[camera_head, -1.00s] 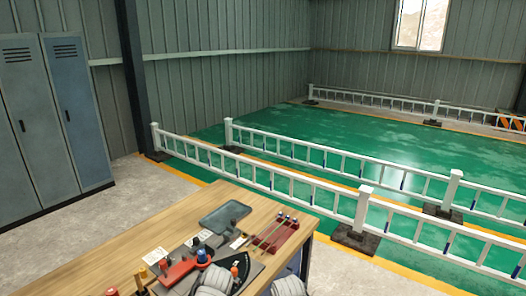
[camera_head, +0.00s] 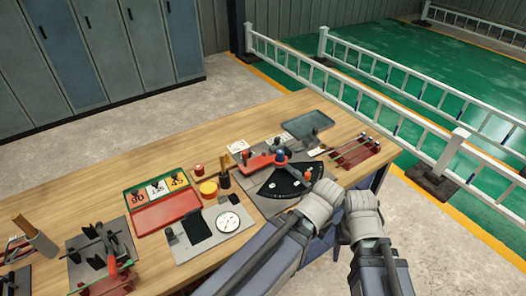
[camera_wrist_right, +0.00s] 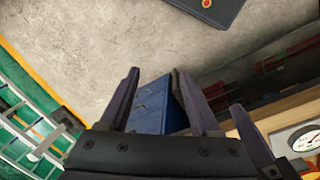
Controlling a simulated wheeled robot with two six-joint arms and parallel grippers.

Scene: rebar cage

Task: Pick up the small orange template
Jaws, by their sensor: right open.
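Small numbered templates stand in a red and green tray (camera_head: 167,217) on the workbench in the head view. The one at its right, marked 45, is orange-yellow (camera_head: 178,182) and best fits the small orange template. Beside it are a white one (camera_head: 158,188) and a red one (camera_head: 137,197). My left gripper (camera_head: 318,207) and right gripper (camera_head: 362,213) are side by side at the bench's front right, well away from the tray. In the right wrist view my right gripper (camera_wrist_right: 156,78) is open with nothing between its fingers. The left one's fingers are hidden.
A gauge plate (camera_head: 205,243), an angle device with a black fan-shaped plate (camera_head: 290,183) and a red rod rack (camera_head: 357,152) lie on the wooden bench (camera_head: 110,160). A clamp fixture (camera_head: 105,255) stands at left. The bench's back strip is mostly clear.

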